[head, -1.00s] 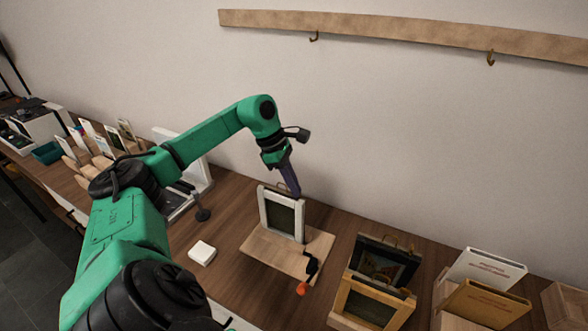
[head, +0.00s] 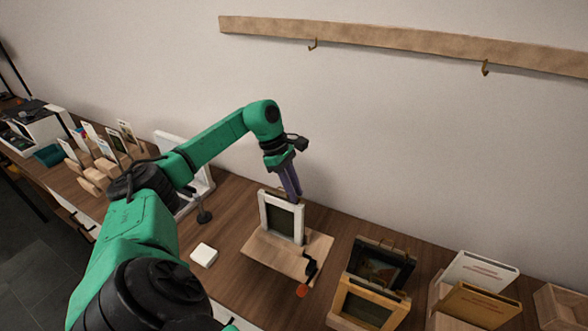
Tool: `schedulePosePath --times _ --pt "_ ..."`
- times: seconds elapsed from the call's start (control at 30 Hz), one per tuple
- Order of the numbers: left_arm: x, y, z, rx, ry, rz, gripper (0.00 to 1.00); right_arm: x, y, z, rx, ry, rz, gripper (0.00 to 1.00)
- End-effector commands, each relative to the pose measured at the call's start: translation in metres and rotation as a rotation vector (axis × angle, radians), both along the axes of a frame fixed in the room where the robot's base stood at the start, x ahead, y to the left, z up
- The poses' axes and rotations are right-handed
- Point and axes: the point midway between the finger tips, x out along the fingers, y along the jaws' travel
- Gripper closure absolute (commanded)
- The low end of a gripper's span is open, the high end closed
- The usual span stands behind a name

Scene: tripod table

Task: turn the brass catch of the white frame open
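The white frame (head: 264,218) stands upright on a light wooden board (head: 262,252) in the middle of the table. A dark panel fills its front. The brass catch cannot be made out; it is too small or hidden behind the frame. My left gripper (head: 294,196) points down at the top right edge of the white frame, just behind it. Its two dark purple fingers show a narrow gap between them, and I see nothing between them. Whether the fingertips touch the frame cannot be told. My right gripper is not in view.
A white block (head: 204,255) lies left of the board. Dark (head: 381,262) and yellow wood frames (head: 366,302) stand to the right, beyond them books (head: 478,270). A rail with hooks (head: 400,45) runs along the wall.

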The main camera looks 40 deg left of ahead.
Motion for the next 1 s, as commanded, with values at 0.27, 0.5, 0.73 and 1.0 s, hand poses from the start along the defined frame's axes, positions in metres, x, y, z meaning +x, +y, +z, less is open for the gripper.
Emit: schedulePosePath --times 0.27,0.5,0.73,1.0 --pt "0.000 0.000 0.000 0.001 0.001 0.001 0.64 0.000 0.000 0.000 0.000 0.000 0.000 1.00" --pt "-0.001 0.008 0.017 0.001 -0.003 0.002 0.64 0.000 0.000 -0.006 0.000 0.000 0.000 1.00" --pt "-0.008 0.031 0.080 -0.002 -0.008 0.004 0.64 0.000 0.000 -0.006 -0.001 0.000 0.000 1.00" --pt "-0.015 0.051 0.133 0.000 -0.002 0.001 0.64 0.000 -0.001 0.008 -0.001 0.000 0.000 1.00"
